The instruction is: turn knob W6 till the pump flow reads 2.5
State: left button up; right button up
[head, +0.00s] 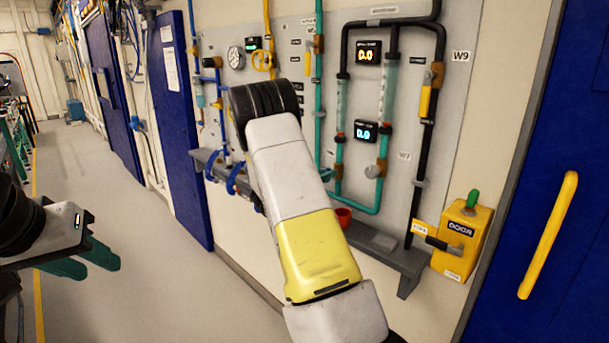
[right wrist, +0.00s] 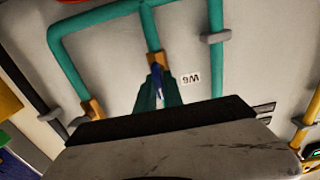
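A blue lever-like knob (right wrist: 157,72) on a brown valve body (right wrist: 153,57) shows in the right wrist view, with the label W6 (right wrist: 190,79) upside down beside it. My right gripper (right wrist: 157,85) has its teal fingers close together on both sides of the blue knob, with no clear gap. In the head view my right arm hides the knob and that gripper. Two small displays are on the panel: the upper one (head: 368,53) reads 0.0 in orange, the lower one (head: 366,132) 0.0 in cyan. Their captions are too small to read. My left gripper (head: 92,262) is open and empty, away from the panel.
A grey ledge (head: 375,240) with a red cup (head: 343,216) runs below. A yellow DOOR box (head: 463,238) and blue door (head: 570,120) stand right.

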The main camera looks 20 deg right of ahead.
grip_shut()
jog(key=m, duration=0.3)
jog(key=shift+s+m, duration=0.1)
jog(key=shift+m, duration=0.3)
jog(key=m, duration=0.3)
jog(key=shift+s+d+f+m, duration=0.1)
jog(key=shift+m, duration=0.2)
jog(key=shift+s+f+m, duration=0.1)
jog(key=shift+m, duration=1.8)
jog(key=shift+f+m, duration=0.1)
jog(key=shift+m, duration=1.8)
